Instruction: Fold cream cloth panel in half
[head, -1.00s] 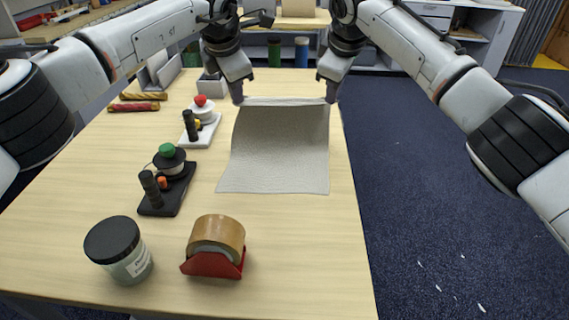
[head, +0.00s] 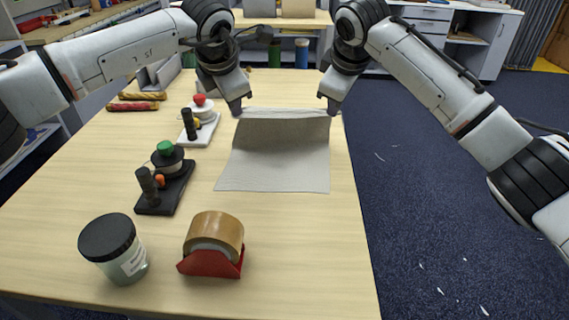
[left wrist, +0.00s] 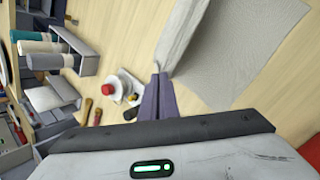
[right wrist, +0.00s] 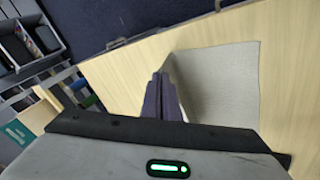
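The cream cloth panel (head: 275,172) lies on the table with its near part flat. Its far edge is lifted and held between my two grippers, and a shaded band of cloth slopes up to it. My left gripper (head: 237,108) is shut on the far left corner; its closed fingers show against the cloth (left wrist: 240,50) in the left wrist view. My right gripper (head: 331,108) is shut on the far right corner; its closed fingers also meet the cloth (right wrist: 228,80) in the right wrist view. The table behind the raised edge is partly hidden.
Left of the cloth stand a white-based spool holder (head: 200,125), a black-based one (head: 166,178), a dark-lidded jar (head: 115,250) and a tape roll in a red holder (head: 212,245). The table's right edge runs close beside the cloth. Bare wood lies in front of it.

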